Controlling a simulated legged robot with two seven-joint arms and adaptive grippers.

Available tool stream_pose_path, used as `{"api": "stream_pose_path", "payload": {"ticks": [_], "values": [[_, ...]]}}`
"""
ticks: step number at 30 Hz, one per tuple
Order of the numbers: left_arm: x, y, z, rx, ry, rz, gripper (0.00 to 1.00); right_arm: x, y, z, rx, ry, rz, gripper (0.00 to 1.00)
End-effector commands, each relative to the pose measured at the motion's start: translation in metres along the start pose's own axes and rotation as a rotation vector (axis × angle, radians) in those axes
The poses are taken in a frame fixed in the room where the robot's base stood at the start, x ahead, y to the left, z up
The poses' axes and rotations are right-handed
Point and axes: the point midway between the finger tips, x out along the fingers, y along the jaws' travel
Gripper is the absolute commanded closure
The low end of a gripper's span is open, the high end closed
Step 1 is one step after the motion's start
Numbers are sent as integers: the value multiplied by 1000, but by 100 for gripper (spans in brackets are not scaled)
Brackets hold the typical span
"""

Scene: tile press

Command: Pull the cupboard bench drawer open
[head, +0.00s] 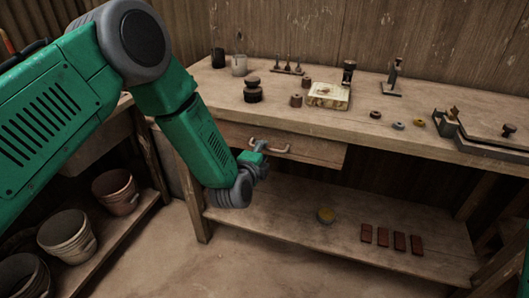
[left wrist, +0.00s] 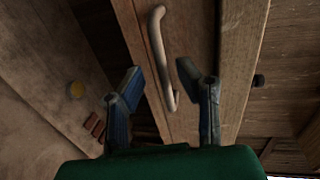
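The wooden drawer (head: 313,151) sits under the bench top and looks closed. Its curved metal handle (head: 282,150) shows beside my left gripper (head: 257,158). In the left wrist view the handle (left wrist: 157,45) runs down the drawer front (left wrist: 190,35), its near end between the two spread fingers of my left gripper (left wrist: 155,78). The fingers are open, with gaps between them and the handle; contact is not visible. My right gripper is not in view.
The bench top (head: 330,118) carries dark weights (head: 253,94), a pale box (head: 328,96) and small tools. Buckets (head: 67,233) stand at left. Floor before the bench is clear.

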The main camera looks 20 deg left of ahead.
Motion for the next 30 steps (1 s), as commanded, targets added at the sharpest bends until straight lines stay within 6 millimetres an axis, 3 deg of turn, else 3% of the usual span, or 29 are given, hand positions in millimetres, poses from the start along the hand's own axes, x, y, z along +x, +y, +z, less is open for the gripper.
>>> {"api": "stream_pose_path", "payload": {"ticks": [6,15,18,26,30], "values": [[18,0,-3,2,1,0,70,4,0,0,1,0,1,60],[20,1,2,-3,2,1,70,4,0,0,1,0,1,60],[20,1,1,-3,2,1,100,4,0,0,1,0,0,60],[18,2,0,0,0,4,100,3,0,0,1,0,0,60],[8,3,1,1,2,8,100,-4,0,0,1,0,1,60]]}}
